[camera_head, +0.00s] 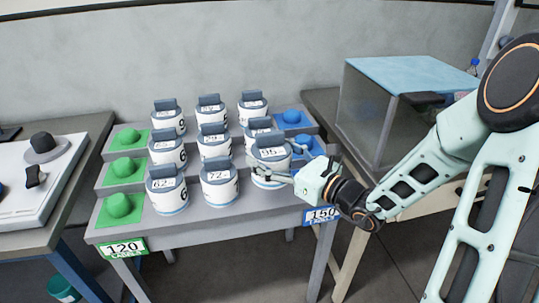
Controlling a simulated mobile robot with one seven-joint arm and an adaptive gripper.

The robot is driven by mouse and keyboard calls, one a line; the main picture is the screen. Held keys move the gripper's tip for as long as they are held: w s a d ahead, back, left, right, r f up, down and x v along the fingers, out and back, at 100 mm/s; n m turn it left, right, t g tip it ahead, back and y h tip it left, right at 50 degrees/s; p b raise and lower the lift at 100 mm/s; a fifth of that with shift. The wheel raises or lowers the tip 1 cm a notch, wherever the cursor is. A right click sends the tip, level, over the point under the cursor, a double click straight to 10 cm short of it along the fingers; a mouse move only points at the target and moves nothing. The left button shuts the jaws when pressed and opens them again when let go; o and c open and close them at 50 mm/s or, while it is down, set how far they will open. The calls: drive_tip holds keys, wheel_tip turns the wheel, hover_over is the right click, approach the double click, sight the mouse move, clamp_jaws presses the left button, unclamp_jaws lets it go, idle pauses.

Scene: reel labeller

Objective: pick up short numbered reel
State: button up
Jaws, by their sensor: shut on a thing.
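Several white numbered reels with grey tops stand in rows on a stepped grey rack (240,219). My gripper (274,164) reaches in from the right and is shut on the front right reel (270,154), whose label seems to read 05 or 95. That reel sits at the right end of the front row, close to the reel behind it (257,125). The front row also holds a reel marked 62 or similar (166,190) and one marked 72 (219,185). I cannot tell whether the held reel touches the rack.
Green pads with knobs (119,207) line the rack's left side, and blue ones (293,117) its right. A green 120 sign (123,248) and a blue 150 sign (321,215) mark the front. A glass-sided box (375,105) stands behind my arm. A white panel (40,175) lies left.

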sight(273, 157)
drive_tip(key=s+r, duration=0.1)
drive_tip(key=s, duration=0.1)
drive_tip(key=s+r+p, duration=0.1)
drive_tip(key=s, duration=0.1)
drive_tip(key=s+r, duration=0.1)
drive_tip(key=s, duration=0.1)
drive_tip(key=shift+s+d, duration=0.1)
drive_tip(key=shift+d, duration=0.25)
drive_tip(key=p, duration=0.3)
drive_tip(key=shift+d+r+p, duration=0.1)
drive_tip(key=shift+r+p, duration=0.1)
drive_tip(key=shift+p, duration=0.1)
drive_tip(key=p, duration=0.4)
drive_tip(key=shift+s+r, duration=0.25)
drive_tip(key=s+p, duration=0.1)
drive_tip(key=p, duration=0.2)
drive_tip(key=shift+p, duration=0.4)
drive_tip(key=shift+s+f+p, duration=0.15)
drive_tip(key=shift+s+p, duration=0.05)
drive_tip(key=shift+p, duration=0.2)
